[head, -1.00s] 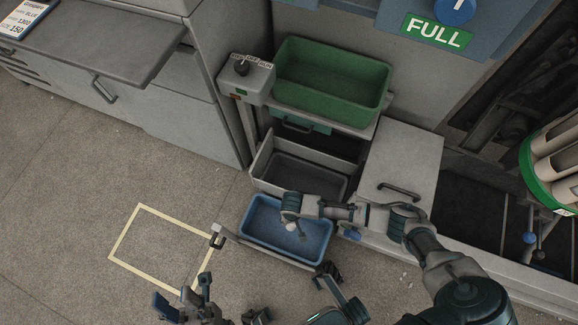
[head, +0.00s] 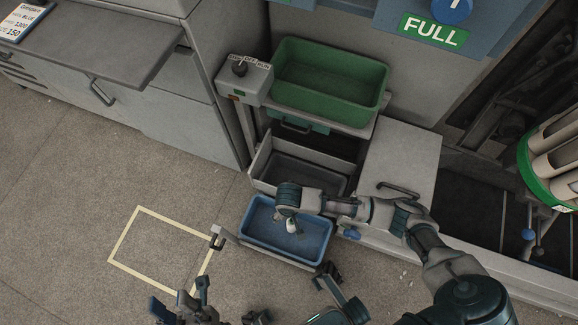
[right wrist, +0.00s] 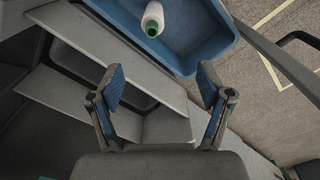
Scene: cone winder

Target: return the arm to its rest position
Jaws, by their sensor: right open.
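My right arm reaches in from the lower right in the head view, its wrist over the blue bin (head: 322,238). The wrist hides the right gripper's fingers there. In the right wrist view my right gripper (right wrist: 161,83) is open, with nothing between its blue-padded fingers. A white cone with a green end (right wrist: 152,20) lies in the blue bin beyond the fingertips, apart from them; it also shows in the head view (head: 291,226). My left gripper (head: 182,298) is at the bottom edge of the head view, fingers spread and apparently empty above the floor.
The blue bin sits in a pulled-out drawer. Behind it are a grey open drawer (head: 262,162), a green bin (head: 330,75) and a control box (head: 243,80). A grey cabinet (head: 400,165) stands right of them. A yellow floor outline (head: 125,235) encloses bare floor.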

